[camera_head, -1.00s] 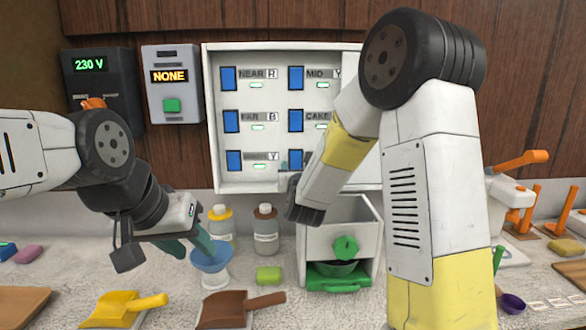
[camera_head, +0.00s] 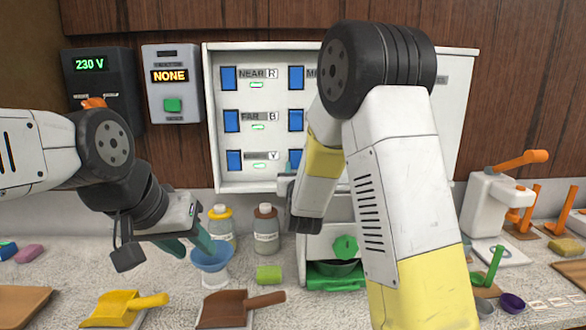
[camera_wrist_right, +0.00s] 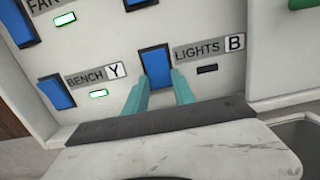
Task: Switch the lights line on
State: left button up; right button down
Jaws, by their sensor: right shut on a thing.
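The white switch panel (camera_head: 340,47) hangs on the wall with rows of blue rocker switches. In the right wrist view the LIGHTS switch (camera_wrist_right: 155,62) is a blue rocker beside its label marked B (camera_wrist_right: 205,49). Its small indicator (camera_wrist_right: 207,69) is dark. My right gripper (camera_wrist_right: 158,88) has its teal fingers on either side of the lower part of this rocker and is shut on it. In the head view my right arm hides this switch.
The BENCH indicator (camera_wrist_right: 98,93) glows green beside its blue switch (camera_wrist_right: 57,92). A 230 V meter (camera_head: 100,85) and a box reading NONE (camera_head: 171,85) hang left of the panel. Bottles (camera_head: 266,230), scoops (camera_head: 238,308) and a drawer unit (camera_head: 318,245) crowd the counter below.

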jog(key=shift+f, duration=0.1)
dwell(0.4)
jog(key=c, duration=1)
grip_release()
jog(key=shift+c, duration=0.2)
jog(key=shift+s, duration=0.1)
jog(key=s, duration=0.7)
jog(key=shift+s+f, duration=0.35)
jog(key=shift+s, duration=0.05)
jog(key=shift+a, duration=0.1)
